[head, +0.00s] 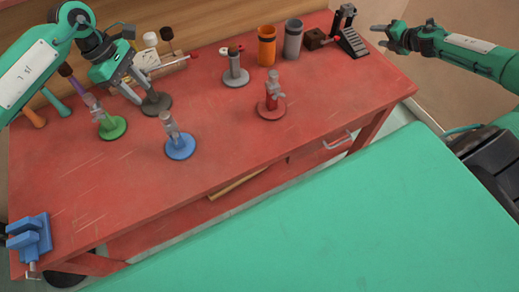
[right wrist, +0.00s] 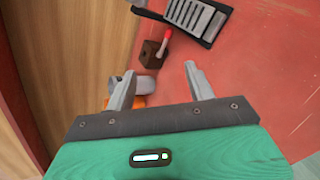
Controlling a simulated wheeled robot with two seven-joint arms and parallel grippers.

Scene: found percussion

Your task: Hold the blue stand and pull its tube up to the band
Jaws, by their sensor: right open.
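The blue stand (head: 180,147) is a round blue base on the red table, left of its middle. A grey tube (head: 170,126) rises from it, with a clamp-like piece at its side. I cannot make out the band on it.
A green stand (head: 112,130) is left of the blue one, and a red stand (head: 271,109) is to its right. Orange (head: 267,47) and grey (head: 293,41) cups and a pedal (head: 347,38) stand at the back. A blue vise (head: 30,238) is at the front left. The table's front middle is clear.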

